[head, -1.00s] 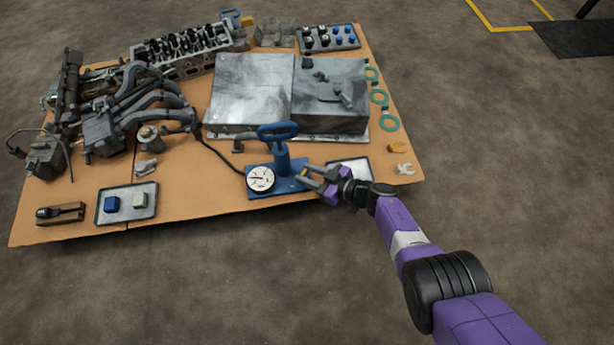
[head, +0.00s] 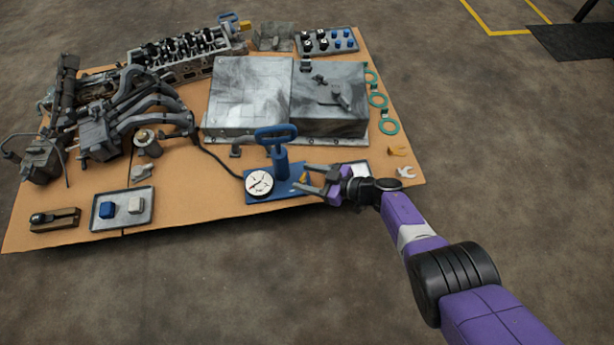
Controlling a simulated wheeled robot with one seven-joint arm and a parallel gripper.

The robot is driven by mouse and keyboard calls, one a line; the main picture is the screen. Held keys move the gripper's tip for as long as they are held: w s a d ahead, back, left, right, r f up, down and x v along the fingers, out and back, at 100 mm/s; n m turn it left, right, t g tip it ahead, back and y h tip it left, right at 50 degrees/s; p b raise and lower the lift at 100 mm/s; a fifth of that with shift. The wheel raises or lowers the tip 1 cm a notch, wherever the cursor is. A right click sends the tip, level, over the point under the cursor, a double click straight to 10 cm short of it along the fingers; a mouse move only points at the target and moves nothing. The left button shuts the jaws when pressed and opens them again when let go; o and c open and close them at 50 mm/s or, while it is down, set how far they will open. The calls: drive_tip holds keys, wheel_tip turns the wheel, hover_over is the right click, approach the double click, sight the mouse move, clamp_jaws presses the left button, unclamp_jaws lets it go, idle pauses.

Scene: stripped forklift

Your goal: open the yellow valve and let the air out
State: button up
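A blue hand pump (head: 279,165) with a loop handle stands on a blue base plate at the front of the cardboard. A round white gauge (head: 259,184) sits at its left end; its dark needle is too small to read. The small yellow valve (head: 304,178) is on the plate's right part. My gripper (head: 304,178) reaches in from the right with its two grey fingers apart, one on the far side and one on the near side of the valve. I cannot tell whether either finger touches it.
A cardboard sheet (head: 190,206) carries engine parts. A grey metal box (head: 246,98) stands behind the pump. A tray (head: 122,220) with a blue and a white block lies left. A black hose runs from the gauge to the back left. Concrete floor in front is clear.

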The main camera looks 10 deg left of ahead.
drive_tip(key=shift+d, duration=0.1)
drive_tip(key=p+v, duration=0.5)
drive_tip(key=v, duration=0.2)
drive_tip(key=shift+d, duration=0.25)
drive_tip(key=shift+s, duration=0.15)
